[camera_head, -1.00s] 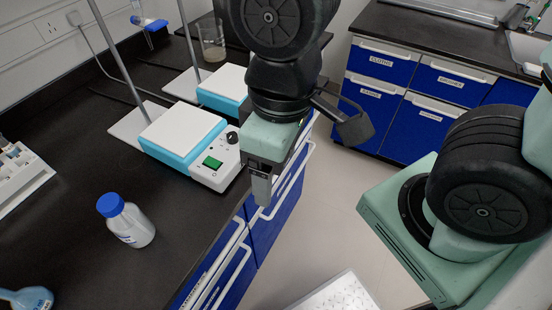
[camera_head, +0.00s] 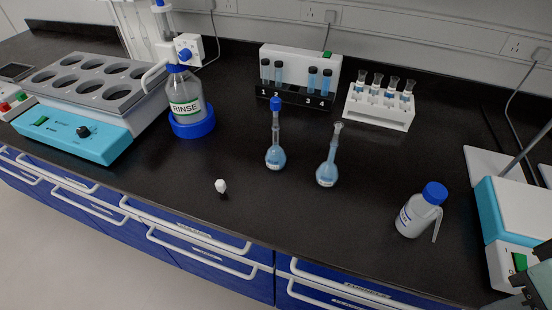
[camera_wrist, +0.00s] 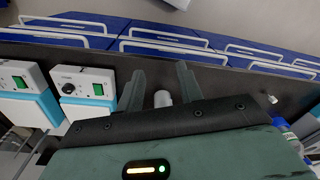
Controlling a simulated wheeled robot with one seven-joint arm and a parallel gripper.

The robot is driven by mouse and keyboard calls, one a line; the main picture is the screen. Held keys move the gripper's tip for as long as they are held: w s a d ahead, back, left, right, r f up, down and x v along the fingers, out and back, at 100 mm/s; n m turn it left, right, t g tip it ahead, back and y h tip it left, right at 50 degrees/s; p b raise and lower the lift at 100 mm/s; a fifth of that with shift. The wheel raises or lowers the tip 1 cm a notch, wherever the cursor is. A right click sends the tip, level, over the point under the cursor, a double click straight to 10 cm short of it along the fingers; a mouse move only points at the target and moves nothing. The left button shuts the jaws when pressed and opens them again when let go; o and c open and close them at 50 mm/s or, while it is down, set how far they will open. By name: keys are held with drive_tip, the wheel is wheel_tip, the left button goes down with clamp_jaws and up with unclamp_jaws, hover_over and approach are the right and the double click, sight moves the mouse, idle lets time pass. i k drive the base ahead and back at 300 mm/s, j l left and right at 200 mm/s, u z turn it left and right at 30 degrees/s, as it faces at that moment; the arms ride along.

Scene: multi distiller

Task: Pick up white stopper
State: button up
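The white stopper (camera_head: 220,186) is small and stands alone on the black bench near its front edge in the head view, left of the two flasks. In the wrist view a small white thing (camera_wrist: 272,99) at the right, near the bench edge, looks like the same stopper. My gripper (camera_wrist: 161,74) shows in the wrist view with its two fingers apart. A pale cylindrical thing (camera_wrist: 163,98) shows between the fingers; nothing is seen gripped, and its lower part is hidden by the gripper body.
A blue-capped flask (camera_head: 275,156) and an open flask (camera_head: 328,174) stand right of the stopper. A wash bottle (camera_head: 417,212) and a hotplate (camera_head: 515,215) are farther right. Bench around the stopper is clear.

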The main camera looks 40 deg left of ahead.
sight(220, 185)
drive_tip(key=u, duration=1.1)
